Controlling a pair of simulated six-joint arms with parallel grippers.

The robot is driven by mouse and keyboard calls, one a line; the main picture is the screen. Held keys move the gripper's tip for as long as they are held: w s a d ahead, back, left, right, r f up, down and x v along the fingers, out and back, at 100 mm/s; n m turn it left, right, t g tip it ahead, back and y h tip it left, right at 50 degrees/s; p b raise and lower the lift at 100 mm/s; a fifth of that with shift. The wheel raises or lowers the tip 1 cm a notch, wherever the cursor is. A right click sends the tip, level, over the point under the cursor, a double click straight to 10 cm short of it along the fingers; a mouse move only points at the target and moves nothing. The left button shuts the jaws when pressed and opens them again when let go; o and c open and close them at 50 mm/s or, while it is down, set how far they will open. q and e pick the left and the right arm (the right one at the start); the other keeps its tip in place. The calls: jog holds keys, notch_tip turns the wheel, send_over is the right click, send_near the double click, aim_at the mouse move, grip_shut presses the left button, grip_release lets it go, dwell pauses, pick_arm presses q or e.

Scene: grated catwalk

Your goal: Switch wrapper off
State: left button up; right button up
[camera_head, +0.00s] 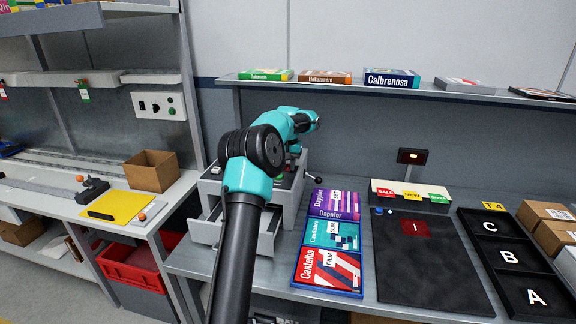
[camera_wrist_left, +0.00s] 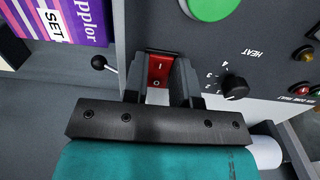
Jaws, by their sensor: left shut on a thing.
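The wrapper is a grey machine (camera_head: 289,203) on the middle bench, partly hidden behind my left arm. In the left wrist view its panel (camera_wrist_left: 222,58) carries a red rocker switch (camera_wrist_left: 160,67) marked I and O. My left gripper (camera_head: 296,150) is over the machine in the head view, its fingertips hard to see there. In the left wrist view the gripper (camera_wrist_left: 161,80) is at the switch, a finger on each side, shut on it. Which end of the rocker is pressed in, I cannot tell. My right gripper is not in view.
On the panel are a HEAT knob (camera_wrist_left: 234,87), a green button (camera_wrist_left: 207,7) and small lamps. A black ball-ended lever (camera_wrist_left: 99,62) is beside the switch. A box of film packs (camera_head: 330,240) and a dark mat (camera_head: 428,275) lie right of the machine.

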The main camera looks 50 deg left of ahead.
pick_arm(q)
jog(key=shift+w+a+g+h, duration=0.2)
jog(key=shift+g+h, duration=0.3)
jog(key=shift+g, duration=0.2)
jog(key=shift+r+g+h, duration=0.15)
jog(key=shift+g+h, duration=0.25)
jog(key=shift+g, duration=0.1)
jog(key=o, duration=0.9)
